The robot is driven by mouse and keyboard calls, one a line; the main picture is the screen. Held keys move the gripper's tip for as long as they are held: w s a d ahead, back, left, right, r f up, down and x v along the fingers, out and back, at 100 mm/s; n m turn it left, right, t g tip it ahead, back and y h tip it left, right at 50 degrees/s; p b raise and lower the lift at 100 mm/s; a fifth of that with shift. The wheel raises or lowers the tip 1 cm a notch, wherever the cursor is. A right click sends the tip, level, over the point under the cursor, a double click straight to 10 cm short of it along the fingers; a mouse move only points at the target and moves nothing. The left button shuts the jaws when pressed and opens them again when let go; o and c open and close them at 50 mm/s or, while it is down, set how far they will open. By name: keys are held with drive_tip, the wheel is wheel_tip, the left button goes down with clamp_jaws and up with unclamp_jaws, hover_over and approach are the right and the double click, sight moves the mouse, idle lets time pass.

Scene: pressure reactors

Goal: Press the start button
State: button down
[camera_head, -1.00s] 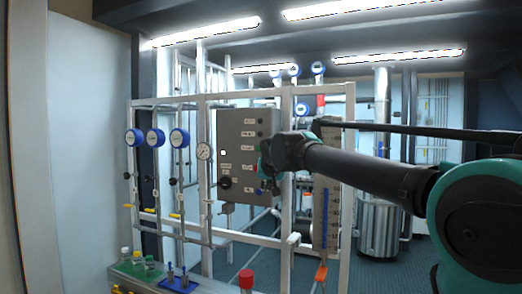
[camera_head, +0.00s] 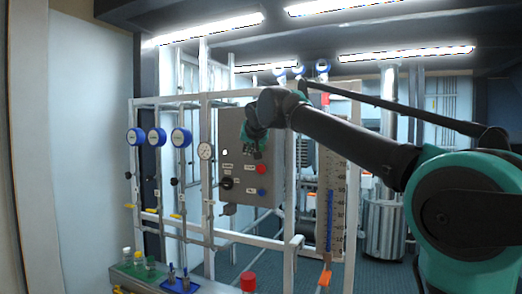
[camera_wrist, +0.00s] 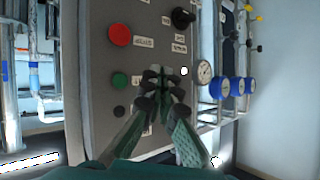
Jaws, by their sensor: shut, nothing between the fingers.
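The grey control box (camera_head: 232,130) hangs on the white pipe frame. In the wrist view its panel (camera_wrist: 100,60) appears upside down, with a green button (camera_wrist: 119,80) and a red button (camera_wrist: 119,35). Their labels are too small to read surely. My gripper (camera_wrist: 163,84) is shut and empty, its fingertips in front of the panel to the right of the green button in the wrist view; contact cannot be told. In the head view my gripper (camera_head: 257,153) hangs fingers down before the box, just above the red button (camera_head: 261,169), and hides the green button.
A black knob (camera_head: 226,183) and a blue button (camera_head: 262,192) sit low on the box. A round gauge (camera_head: 206,151) and blue-rimmed gauges (camera_head: 158,137) are to its left. A level gauge (camera_head: 330,210) stands to the right. A bench with bottles (camera_head: 138,258) is below.

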sight(260, 147)
drive_tip(key=w+d, duration=0.3)
drive_tip(key=w, duration=0.5)
drive_tip(key=shift+w, duration=0.1)
idle(1.4)
drive_tip(key=shift+w+d, duration=0.1)
drive_tip(key=shift+w, duration=0.25)
drive_tip(key=shift+w+d, duration=0.2)
drive_tip(key=shift+w, duration=0.2)
idle(0.8)
drive_tip(key=shift+s, duration=0.15)
drive_tip(key=shift+s+a, duration=0.3)
drive_tip(key=shift+s, duration=0.4)
drive_tip(key=shift+s+a, duration=0.3)
drive_tip(key=shift+s, duration=0.5)
drive_tip(key=shift+s+a, duration=0.3)
drive_tip(key=shift+s, duration=0.45)
drive_tip(key=shift+s+a, duration=0.3)
drive_tip(key=shift+s, duration=0.5)
